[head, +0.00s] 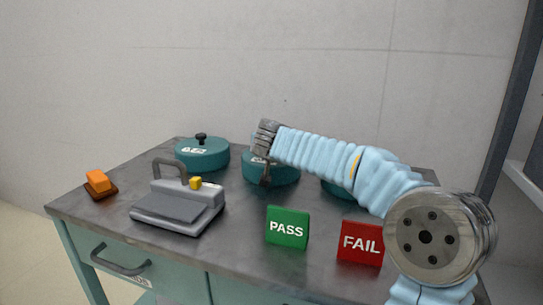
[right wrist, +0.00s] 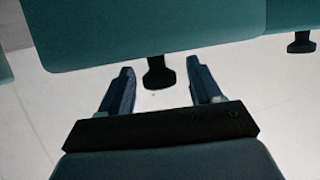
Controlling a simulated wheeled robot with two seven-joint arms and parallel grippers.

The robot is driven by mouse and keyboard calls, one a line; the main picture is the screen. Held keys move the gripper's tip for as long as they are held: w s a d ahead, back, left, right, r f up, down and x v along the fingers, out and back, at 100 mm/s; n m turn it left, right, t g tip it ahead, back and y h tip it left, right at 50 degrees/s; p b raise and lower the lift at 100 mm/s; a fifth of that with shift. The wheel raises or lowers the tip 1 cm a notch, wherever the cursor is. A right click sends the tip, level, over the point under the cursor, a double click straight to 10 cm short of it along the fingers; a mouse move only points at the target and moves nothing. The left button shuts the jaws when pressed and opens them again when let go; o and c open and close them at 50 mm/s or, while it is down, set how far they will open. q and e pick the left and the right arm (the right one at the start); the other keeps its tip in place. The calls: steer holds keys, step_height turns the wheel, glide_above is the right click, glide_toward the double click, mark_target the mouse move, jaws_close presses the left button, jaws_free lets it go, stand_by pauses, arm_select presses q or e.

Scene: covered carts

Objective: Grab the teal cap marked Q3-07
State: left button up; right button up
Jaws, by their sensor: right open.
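Several round teal caps stand along the back of the cart. The left cap (head: 203,157) has a black knob and a white label too small to read. The middle cap (head: 284,175) is partly hidden behind my right gripper (head: 265,180), which hangs over it. A third cap (head: 333,189) is mostly hidden by my right arm. In the right wrist view a teal cap (right wrist: 150,30) fills the top, and its black knob (right wrist: 158,76) lies between the parted fingers of my open right gripper (right wrist: 160,70), clear of both. I cannot read Q3-07 anywhere. My left gripper is out of view.
A grey device (head: 175,208) with a handle and yellow button sits front left, beside an orange block (head: 98,181) on a brown base. A green PASS sign (head: 287,227) and red FAIL sign (head: 360,243) stand near the front. A wall rises behind the cart (head: 240,245).

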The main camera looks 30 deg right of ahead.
steer(key=shift+c, duration=0.5)
steer(key=c, duration=1)
